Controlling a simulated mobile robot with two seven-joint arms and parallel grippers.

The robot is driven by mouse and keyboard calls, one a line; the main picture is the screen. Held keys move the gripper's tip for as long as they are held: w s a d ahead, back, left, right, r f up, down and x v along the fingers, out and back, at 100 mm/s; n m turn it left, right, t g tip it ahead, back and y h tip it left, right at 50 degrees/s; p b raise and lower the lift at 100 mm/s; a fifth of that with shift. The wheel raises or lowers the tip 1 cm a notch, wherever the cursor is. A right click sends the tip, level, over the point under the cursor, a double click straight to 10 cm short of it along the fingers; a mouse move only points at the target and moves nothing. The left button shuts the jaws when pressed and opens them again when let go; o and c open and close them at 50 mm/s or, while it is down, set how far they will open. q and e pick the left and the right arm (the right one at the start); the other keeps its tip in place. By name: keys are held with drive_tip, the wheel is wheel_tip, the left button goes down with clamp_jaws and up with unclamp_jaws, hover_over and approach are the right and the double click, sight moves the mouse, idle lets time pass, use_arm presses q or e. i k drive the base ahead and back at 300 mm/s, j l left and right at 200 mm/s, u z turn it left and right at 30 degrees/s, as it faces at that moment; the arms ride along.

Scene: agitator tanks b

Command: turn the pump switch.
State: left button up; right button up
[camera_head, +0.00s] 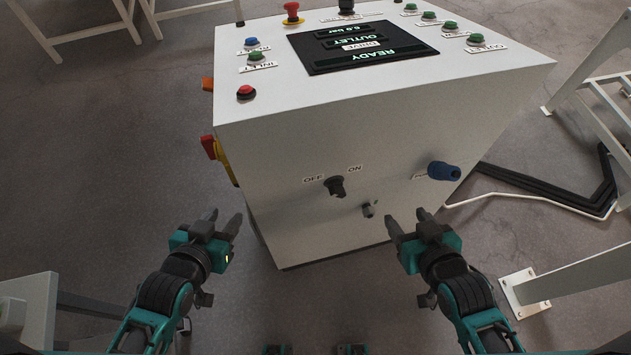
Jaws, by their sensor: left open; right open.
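A black rotary switch (335,187) sits on the front face of a white control cabinet (300,225), between the labels OFF and ON. Its exact pointing direction is hard to tell. The word pump is not readable beside it. My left gripper (224,220) is open and empty, low and left of the switch, in front of the cabinet's left edge. My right gripper (405,222) is open and empty, low and right of the switch. Neither gripper touches the switch, and nothing hides it.
A small grey knob (368,210) and a blue socket (443,171) stick out right of the switch. The cabinet top carries a dark display (362,47) and several buttons. A red and yellow handle (212,150) juts from the left side. White frames stand at the right.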

sight(335, 188)
drive_tip(key=k+u, duration=0.3)
drive_tip(key=u, duration=0.15)
drive_tip(key=k+j+u, duration=0.1)
drive_tip(key=k+u, duration=0.25)
drive_tip(key=u, duration=0.15)
